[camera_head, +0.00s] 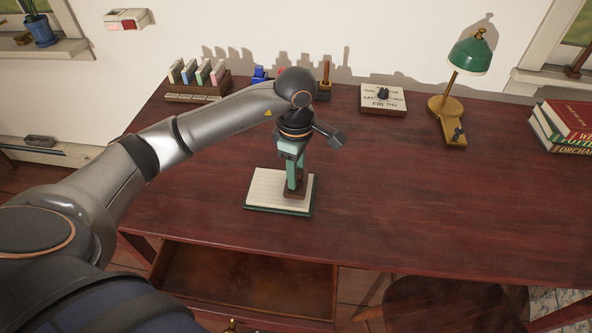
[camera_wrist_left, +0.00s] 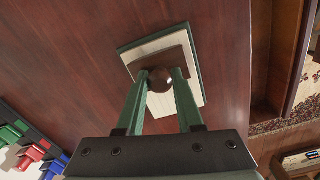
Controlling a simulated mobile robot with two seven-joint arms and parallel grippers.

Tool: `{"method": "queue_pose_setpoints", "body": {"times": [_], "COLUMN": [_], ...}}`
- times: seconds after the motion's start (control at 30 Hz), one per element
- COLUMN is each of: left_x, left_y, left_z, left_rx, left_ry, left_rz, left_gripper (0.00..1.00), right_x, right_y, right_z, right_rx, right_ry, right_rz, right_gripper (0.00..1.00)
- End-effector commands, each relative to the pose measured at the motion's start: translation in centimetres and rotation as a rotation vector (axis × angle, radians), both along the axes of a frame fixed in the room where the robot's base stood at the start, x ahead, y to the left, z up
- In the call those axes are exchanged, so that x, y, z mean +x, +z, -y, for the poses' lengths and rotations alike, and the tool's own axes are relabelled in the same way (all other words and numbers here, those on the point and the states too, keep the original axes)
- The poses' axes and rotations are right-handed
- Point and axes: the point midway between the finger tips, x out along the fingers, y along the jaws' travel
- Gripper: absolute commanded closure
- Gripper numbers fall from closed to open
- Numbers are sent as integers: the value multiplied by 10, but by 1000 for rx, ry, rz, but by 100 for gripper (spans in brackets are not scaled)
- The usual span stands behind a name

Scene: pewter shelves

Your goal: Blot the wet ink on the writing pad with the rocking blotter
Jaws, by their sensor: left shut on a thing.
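The writing pad (camera_head: 264,190), cream with faint lines and a dark green edge, lies on the desk near its front; it also shows in the wrist view (camera_wrist_left: 181,58). My left gripper (camera_head: 294,182), with green fingers, points down over the pad's right part. It is shut on the round brown knob of the rocking blotter (camera_wrist_left: 160,80). The blotter's dark brown body (camera_head: 296,193) is at the pad's surface; I cannot tell whether it presses on it or hovers just above. I can make out no wet ink; the blotter and gripper hide part of the page. My right gripper is not in view.
The reddish desk (camera_head: 420,190) is clear around the pad. Along the back stand a file rack (camera_head: 198,85), a calendar block (camera_head: 383,101) and a green lamp (camera_head: 468,57). Books (camera_head: 562,125) lie at right. A drawer (camera_head: 245,283) is open below the front edge.

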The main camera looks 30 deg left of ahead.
Motion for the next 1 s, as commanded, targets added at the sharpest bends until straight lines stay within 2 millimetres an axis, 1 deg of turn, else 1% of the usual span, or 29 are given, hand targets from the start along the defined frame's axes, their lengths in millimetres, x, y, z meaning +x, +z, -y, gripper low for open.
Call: {"method": "queue_pose_setpoints", "body": {"times": [0.5, 1.0], "left_x": [0, 0], "left_y": [-6, -7], "left_z": [0, 0], "left_rx": [0, 0], "left_ry": [1, 1], "left_rz": [1, 1], "left_gripper": [100, 100], "right_x": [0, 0], "right_y": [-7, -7], "right_z": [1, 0], "right_rx": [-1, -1], "right_ry": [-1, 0], "right_rz": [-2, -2], "right_gripper": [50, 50]}}
